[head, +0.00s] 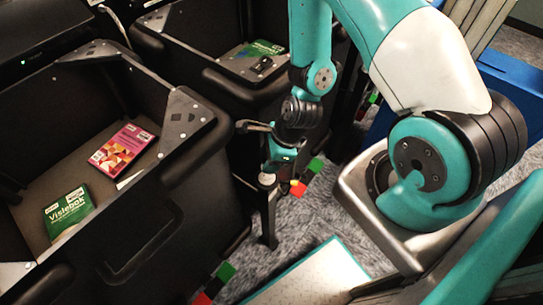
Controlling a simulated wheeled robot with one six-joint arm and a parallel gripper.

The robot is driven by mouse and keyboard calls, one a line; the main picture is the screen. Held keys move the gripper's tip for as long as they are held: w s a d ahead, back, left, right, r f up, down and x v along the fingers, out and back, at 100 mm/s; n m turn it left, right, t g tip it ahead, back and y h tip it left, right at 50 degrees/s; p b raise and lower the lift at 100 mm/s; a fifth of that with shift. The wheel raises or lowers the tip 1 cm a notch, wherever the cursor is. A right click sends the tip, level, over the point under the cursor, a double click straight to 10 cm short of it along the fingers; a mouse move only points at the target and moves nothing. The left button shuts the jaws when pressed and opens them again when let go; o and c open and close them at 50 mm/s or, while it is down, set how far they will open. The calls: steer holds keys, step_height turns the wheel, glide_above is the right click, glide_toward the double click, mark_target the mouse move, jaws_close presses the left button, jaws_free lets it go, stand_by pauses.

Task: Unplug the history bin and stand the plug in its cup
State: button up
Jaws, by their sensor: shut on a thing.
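My gripper (280,160) is low beside the corner of the nearer black bin (165,228), above the gap between the two bins. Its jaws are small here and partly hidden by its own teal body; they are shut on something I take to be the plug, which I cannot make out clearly. A black post (269,222) with a pale round top (267,180) stands directly below the gripper; I cannot tell if it is the cup. No label shows which bin is history.
A pink book (122,150) and a green book (68,213) lie in the nearer bin. A second black bin (192,48) behind holds another green book (262,48). Red and green blocks (226,272) sit by the bin corners. Grey carpet (335,215) is bare right of the post.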

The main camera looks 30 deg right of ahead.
steer(key=shift+a, duration=0.55)
steer(key=o, duration=1.2)
steer(key=shift+w, duration=0.1)
steer(key=shift+r, duration=0.15)
steer(key=shift+r, duration=0.25)
steer(key=p+v, duration=1.4)
steer(key=v, duration=0.2)
steer(key=shift+s+d+r+p, duration=0.25)
steer(key=shift+d+p, duration=0.1)
steer(key=shift+d, duration=0.15)
